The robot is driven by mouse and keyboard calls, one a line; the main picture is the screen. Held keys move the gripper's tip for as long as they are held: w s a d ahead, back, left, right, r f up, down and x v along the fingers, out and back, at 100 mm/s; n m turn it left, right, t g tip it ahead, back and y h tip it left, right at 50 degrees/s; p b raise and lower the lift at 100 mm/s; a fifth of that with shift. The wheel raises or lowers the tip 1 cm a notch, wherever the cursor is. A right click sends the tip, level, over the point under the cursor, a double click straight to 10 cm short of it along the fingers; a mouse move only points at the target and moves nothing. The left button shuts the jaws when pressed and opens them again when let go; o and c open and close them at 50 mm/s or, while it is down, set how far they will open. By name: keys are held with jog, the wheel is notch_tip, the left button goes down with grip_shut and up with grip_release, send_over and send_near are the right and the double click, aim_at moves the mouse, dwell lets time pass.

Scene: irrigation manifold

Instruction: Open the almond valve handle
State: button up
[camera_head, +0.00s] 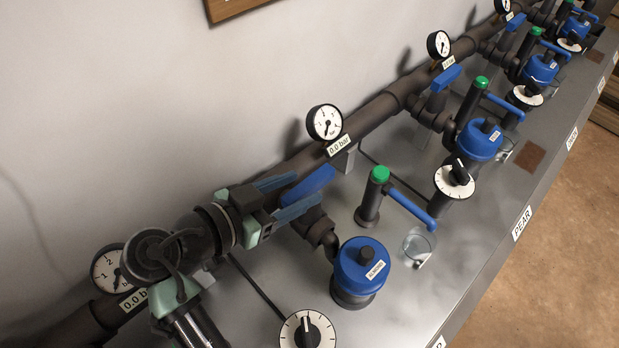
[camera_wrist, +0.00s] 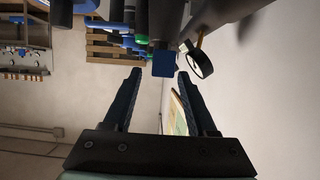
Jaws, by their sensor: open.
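The almond valve handle (camera_head: 312,182) is a blue lever above the branch pipe, behind the blue round body (camera_head: 362,262) whose small label seems to read almond. It lies roughly along the main pipe. My gripper (camera_head: 307,190) is open, with one dark finger on each side of the lever in the head view. In the wrist view the blue lever end (camera_wrist: 162,64) shows just beyond and between the fingertips (camera_wrist: 159,74). The fingers do not visibly press on it. The lever's near part is partly hidden by my fingers.
A pressure gauge (camera_head: 325,122) stands on the main pipe just beyond the lever. A green-topped post (camera_head: 373,195), a glass cup (camera_head: 418,246) and a white dial (camera_head: 307,331) are nearby on the grey bench. Similar stations continue to the upper right. The wall is close behind.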

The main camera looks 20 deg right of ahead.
aim_at(306, 185)
jog(key=shift+x, duration=1.75)
grip_shut()
